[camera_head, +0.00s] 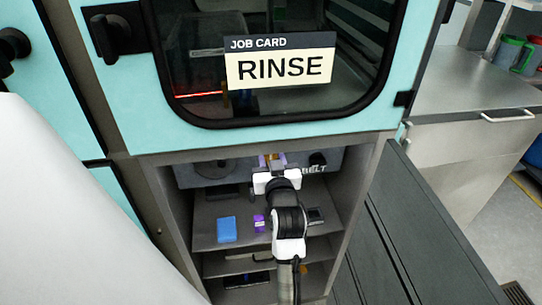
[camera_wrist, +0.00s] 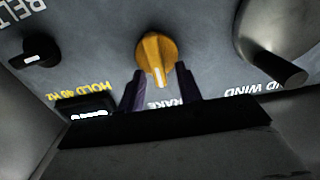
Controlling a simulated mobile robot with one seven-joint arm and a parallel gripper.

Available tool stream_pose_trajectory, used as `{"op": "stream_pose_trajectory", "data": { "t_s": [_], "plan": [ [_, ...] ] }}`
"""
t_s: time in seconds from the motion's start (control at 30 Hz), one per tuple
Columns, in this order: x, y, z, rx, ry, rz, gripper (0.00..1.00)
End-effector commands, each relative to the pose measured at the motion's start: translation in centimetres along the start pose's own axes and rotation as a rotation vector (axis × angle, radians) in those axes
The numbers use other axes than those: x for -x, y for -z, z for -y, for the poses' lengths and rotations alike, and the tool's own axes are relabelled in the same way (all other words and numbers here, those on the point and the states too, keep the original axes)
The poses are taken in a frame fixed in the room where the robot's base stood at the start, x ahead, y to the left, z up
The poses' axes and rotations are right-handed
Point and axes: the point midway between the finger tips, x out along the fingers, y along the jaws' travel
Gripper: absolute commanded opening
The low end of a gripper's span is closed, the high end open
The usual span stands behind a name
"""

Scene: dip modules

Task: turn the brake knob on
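The brake knob is a yellow-orange knob (camera_wrist: 157,50) with a white pointer mark, on a grey panel in the wrist view. Its mark points down in that picture, toward my gripper. The lettering "RAKE" shows upside down below it, partly hidden. My gripper (camera_wrist: 159,72) is open, with one dark finger on each side of the knob's lower part. I cannot tell whether either finger touches it. In the head view my gripper (camera_head: 271,160) reaches the panel under the cabinet door, with yellow showing between its fingers.
A black knob (camera_wrist: 38,50) by "BELT" and a grey cylindrical handle (camera_wrist: 270,55) by "UP WIND" flank the yellow knob. A small lit display (camera_wrist: 88,112) sits near "HOLD 40 Hz". Below the panel, a shelf holds a blue block (camera_head: 227,229) and a purple item (camera_head: 260,223).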

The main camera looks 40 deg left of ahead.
Motion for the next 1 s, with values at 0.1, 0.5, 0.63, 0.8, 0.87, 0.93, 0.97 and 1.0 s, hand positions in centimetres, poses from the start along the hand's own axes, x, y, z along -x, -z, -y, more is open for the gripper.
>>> {"op": "stream_pose_trajectory", "data": {
  "t_s": [0.1, 0.5, 0.63, 0.8, 0.87, 0.93, 0.97, 1.0],
  "plan": [
    [0.0, -0.01, -0.01, 0.0, 0.0, 0.0, 0.2],
    [-0.01, -0.02, -0.01, 0.007, 0.0, 0.0, 0.0],
    [-0.01, -0.06, -0.02, 0.035, -0.002, 0.0, 0.0],
    [-0.02, -0.15, 0.11, 0.12, -0.002, 0.0, 0.0],
    [-0.02, -0.19, 0.17, 0.162, -0.002, 0.0, 0.0],
    [-0.02, -0.21, 0.27, 0.218, -0.002, 0.0, 0.0],
    [-0.02, -0.22, 0.31, 0.245, -0.002, -0.001, 0.0],
    [-0.02, -0.22, 0.36, 0.281, -0.003, -0.002, 0.0]
  ]
}}
